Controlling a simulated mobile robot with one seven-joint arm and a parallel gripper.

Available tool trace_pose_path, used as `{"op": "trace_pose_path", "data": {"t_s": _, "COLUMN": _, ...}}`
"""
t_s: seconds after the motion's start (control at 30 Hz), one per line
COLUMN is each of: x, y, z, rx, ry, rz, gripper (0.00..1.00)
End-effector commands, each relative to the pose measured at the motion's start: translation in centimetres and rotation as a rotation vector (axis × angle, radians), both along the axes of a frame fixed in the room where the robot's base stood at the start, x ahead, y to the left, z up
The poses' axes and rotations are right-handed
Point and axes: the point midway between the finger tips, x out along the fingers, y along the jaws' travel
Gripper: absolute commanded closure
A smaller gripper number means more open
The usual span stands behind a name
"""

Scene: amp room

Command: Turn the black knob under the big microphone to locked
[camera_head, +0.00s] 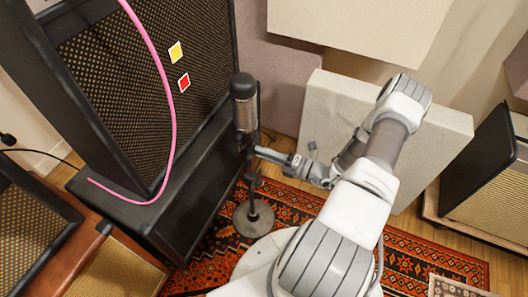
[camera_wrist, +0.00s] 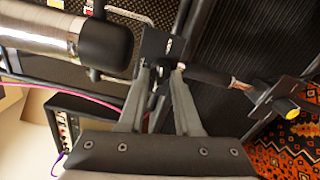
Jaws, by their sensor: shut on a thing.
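The big microphone (camera_head: 244,104), a silver and black cylinder, stands upright on a stand in front of the large black speaker cabinet. In the wrist view the microphone (camera_wrist: 50,35) lies sideways at upper left. My gripper (camera_head: 256,150) reaches from the right to the mount just under the microphone. In the wrist view my gripper (camera_wrist: 163,72) has both fingers closed around a small dark part, the black knob (camera_wrist: 162,77), at the black mount block (camera_wrist: 160,47). The fingertips largely hide the knob, so its turn angle cannot be told.
The stand's round base (camera_head: 254,218) is on the patterned rug (camera_head: 285,198). The large speaker cabinet (camera_head: 120,85) is close on the left, with a pink cable (camera_head: 168,110) hanging over it. A pale panel (camera_head: 335,100) stands behind my arm.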

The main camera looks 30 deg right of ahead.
Motion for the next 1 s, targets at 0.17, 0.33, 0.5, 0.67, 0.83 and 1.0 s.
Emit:
{"op": "trace_pose_path", "data": {"t_s": 0.17, "x": -0.02, "y": 0.00, "z": 0.10, "rx": 0.084, "ry": 0.064, "rz": -0.001, "gripper": 1.00}}
{"op": "trace_pose_path", "data": {"t_s": 0.33, "x": -0.03, "y": -0.01, "z": 0.10, "rx": 0.134, "ry": 0.104, "rz": -0.001, "gripper": 1.00}}
{"op": "trace_pose_path", "data": {"t_s": 0.5, "x": -0.02, "y": -0.01, "z": 0.10, "rx": 0.159, "ry": 0.124, "rz": -0.001, "gripper": 1.00}}
{"op": "trace_pose_path", "data": {"t_s": 0.67, "x": -0.02, "y": -0.01, "z": 0.09, "rx": 0.167, "ry": 0.130, "rz": -0.001, "gripper": 1.00}}
{"op": "trace_pose_path", "data": {"t_s": 0.83, "x": -0.02, "y": -0.01, "z": 0.09, "rx": 0.167, "ry": 0.130, "rz": -0.001, "gripper": 1.00}}
{"op": "trace_pose_path", "data": {"t_s": 1.0, "x": -0.02, "y": -0.01, "z": 0.09, "rx": 0.167, "ry": 0.130, "rz": 0.000, "gripper": 0.60}}
